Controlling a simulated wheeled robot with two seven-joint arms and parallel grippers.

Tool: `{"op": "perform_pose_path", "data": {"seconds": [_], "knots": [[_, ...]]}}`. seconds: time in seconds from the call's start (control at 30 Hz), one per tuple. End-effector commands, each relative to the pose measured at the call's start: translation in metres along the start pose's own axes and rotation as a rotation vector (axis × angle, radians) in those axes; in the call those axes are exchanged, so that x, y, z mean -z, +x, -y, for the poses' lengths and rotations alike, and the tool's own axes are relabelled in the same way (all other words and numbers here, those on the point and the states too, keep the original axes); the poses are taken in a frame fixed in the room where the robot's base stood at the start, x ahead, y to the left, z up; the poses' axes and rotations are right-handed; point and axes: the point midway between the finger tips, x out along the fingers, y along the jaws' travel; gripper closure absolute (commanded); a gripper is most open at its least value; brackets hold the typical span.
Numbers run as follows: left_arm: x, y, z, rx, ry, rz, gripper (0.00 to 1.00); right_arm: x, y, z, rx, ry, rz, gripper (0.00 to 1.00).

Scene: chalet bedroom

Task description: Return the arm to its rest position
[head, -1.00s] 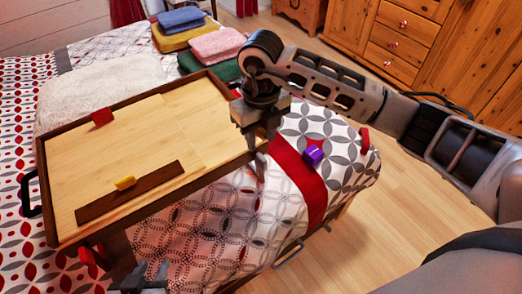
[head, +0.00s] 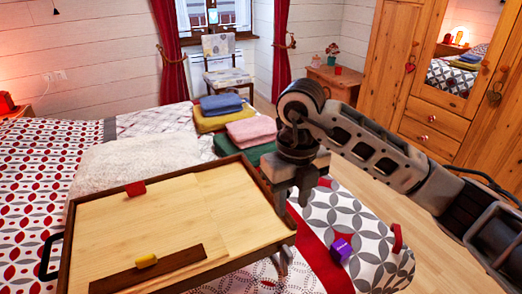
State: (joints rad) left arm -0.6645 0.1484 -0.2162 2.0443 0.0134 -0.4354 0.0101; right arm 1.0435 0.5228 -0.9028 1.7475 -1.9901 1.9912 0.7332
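My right arm reaches in from the right in the head view. Its gripper (head: 291,203) points down at the right edge of the wooden bed tray (head: 220,205), with its two fingers apart and nothing seen between them. I cannot tell whether it touches the tray rim. My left gripper is out of view. On the tray lie a red block (head: 135,188) near the back edge, and a yellow block (head: 146,261) at the dark wooden strip (head: 150,272) in front.
A purple cube (head: 341,249) and a red piece (head: 397,238) lie on the patterned bed (head: 330,207), right of the tray. Folded blue (head: 221,104), pink (head: 251,130) and green towels lie behind. A wardrobe (head: 450,90) stands right; wooden floor (head: 440,240) is clear.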

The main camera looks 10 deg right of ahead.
Motion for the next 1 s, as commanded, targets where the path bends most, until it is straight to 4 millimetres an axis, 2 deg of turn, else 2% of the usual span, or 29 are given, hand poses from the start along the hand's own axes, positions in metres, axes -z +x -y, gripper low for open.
{"op": "perform_pose_path", "data": {"seconds": [0.07,0.17,0.27,0.3,0.37,0.4,0.5,0.57,0.6,0.67,0.7,0.77,0.83,0.9,1.0], "knots": [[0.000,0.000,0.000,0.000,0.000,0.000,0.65,0.001,0.004,-0.005,-0.025,-0.011,-0.004,0.65],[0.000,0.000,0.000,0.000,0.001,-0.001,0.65,0.008,0.017,-0.032,-0.151,-0.061,-0.021,0.65],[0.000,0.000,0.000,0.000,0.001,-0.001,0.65,0.024,0.034,-0.086,-0.422,-0.132,-0.044,0.65],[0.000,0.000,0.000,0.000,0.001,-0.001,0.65,0.034,0.036,-0.113,-0.575,-0.154,-0.052,0.65],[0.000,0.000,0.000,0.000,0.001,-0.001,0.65,0.049,0.029,-0.156,-0.849,-0.156,-0.059,0.65],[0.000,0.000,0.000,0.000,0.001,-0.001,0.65,0.057,0.018,-0.180,-1.046,-0.130,-0.054,0.65],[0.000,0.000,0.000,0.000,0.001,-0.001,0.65,0.060,-0.020,-0.211,-1.499,0.042,-0.022,0.65],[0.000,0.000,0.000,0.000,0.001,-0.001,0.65,0.052,-0.040,-0.209,-1.735,0.218,0.010,0.65],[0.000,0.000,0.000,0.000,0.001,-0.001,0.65,0.044,-0.047,-0.201,-1.871,0.365,0.033,0.65],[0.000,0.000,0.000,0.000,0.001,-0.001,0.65,0.029,-0.048,-0.178,-2.035,0.629,0.072,0.65],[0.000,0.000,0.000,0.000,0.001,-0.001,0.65,0.020,-0.039,-0.158,-2.112,0.828,0.097,0.65],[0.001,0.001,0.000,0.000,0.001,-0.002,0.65,0.011,-0.013,-0.126,-2.174,1.158,0.126,0.65],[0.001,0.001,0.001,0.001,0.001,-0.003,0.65,0.012,0.029,-0.091,-2.162,1.529,0.145,0.65],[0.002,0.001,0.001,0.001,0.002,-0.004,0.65,0.024,0.074,-0.067,-2.086,1.851,0.140,0.65],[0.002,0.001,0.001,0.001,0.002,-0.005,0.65,0.053,0.132,-0.046,-1.921,2.220,0.109,0.65]]}}
